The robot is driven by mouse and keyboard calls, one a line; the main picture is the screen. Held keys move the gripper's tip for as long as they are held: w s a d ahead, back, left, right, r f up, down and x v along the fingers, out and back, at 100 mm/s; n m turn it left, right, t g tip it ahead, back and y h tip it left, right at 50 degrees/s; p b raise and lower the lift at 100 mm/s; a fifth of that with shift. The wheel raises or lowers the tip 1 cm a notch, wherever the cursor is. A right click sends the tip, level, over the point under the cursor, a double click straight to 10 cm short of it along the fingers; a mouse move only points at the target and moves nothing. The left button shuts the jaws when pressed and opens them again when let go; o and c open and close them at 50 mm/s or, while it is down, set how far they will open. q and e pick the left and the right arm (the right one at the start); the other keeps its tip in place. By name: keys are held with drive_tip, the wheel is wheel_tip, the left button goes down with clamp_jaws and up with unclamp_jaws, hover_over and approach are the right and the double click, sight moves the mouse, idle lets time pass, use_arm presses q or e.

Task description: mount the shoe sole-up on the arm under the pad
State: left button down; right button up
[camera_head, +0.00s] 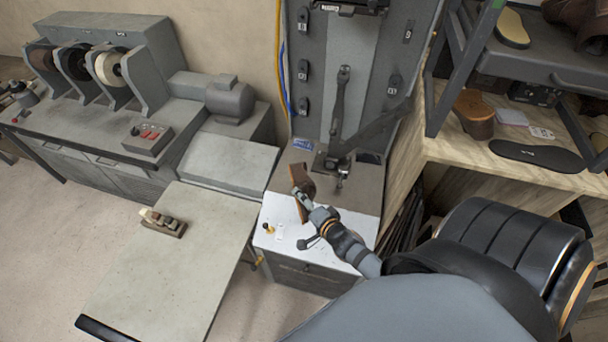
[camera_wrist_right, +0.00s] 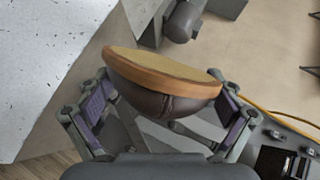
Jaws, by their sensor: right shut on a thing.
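My right gripper (camera_head: 309,207) reaches in from the lower right in the head view and is shut on a brown shoe (camera_head: 301,183), held above the white worktop. In the right wrist view the shoe (camera_wrist_right: 165,85) sits between the two fingers (camera_wrist_right: 163,108), with its tan sole facing away from the palm and its dark brown upper toward it. I cannot tell the pad from the other machine parts. My left gripper is out of view.
The white worktop (camera_head: 282,228) lies below the shoe. A grinding bench (camera_head: 100,100) is at upper left. At right, a wooden shelf (camera_head: 500,160) holds a black sole (camera_head: 537,156).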

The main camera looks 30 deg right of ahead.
drive_tip(key=n+p, duration=0.1)
drive_tip(key=n, duration=0.1)
drive_tip(key=shift+r+n, duration=0.15)
drive_tip(key=shift+n, duration=1.45)
drive_tip(key=n, duration=0.3)
drive_tip(key=shift+n, duration=0.4)
drive_tip(key=n, duration=0.9)
